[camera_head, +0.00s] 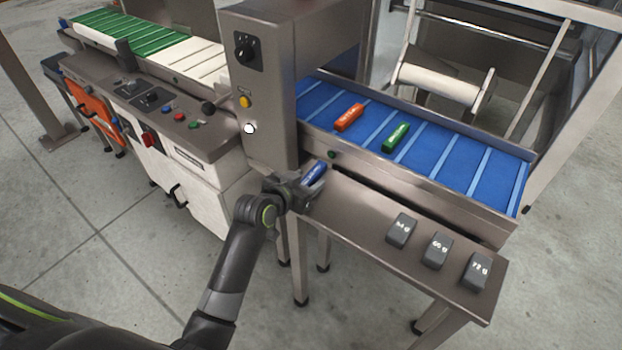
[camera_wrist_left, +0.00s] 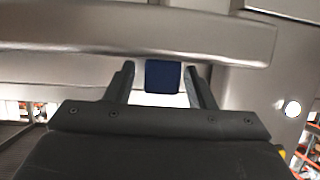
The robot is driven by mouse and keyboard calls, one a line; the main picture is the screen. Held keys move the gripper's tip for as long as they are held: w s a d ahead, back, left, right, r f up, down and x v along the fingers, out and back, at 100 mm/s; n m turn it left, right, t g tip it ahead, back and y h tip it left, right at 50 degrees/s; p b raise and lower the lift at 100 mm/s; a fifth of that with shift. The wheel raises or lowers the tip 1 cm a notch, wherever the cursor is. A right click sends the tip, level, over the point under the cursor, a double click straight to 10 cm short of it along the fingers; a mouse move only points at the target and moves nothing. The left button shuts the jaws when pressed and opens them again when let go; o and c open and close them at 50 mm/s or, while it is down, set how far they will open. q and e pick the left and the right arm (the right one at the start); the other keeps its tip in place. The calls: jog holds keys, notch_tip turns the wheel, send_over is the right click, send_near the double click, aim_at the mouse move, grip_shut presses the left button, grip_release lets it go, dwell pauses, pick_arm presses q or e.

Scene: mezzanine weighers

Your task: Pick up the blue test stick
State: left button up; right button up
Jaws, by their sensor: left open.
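The blue test stick (camera_head: 314,173) lies at the left end of the steel shelf, beside the machine's upright housing. My left gripper (camera_head: 305,184) is at the stick, with its fingers around the stick's near part. In the left wrist view the blue stick (camera_wrist_left: 162,77) shows end-on between the two open fingers of my left gripper (camera_wrist_left: 163,85), with a small gap on each side. Part of the stick is hidden by the gripper in the head view. My right gripper is not in view.
The steel shelf (camera_head: 360,205) carries several grey weights, such as the 60 g one (camera_head: 437,251). Behind it, an orange stick (camera_head: 349,117) and a green stick (camera_head: 396,137) lie on the blue belt (camera_head: 447,160). The housing (camera_head: 265,130) stands close to the left gripper.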

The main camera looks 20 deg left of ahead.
pick_arm(q)
grip_shut()
dwell(0.3)
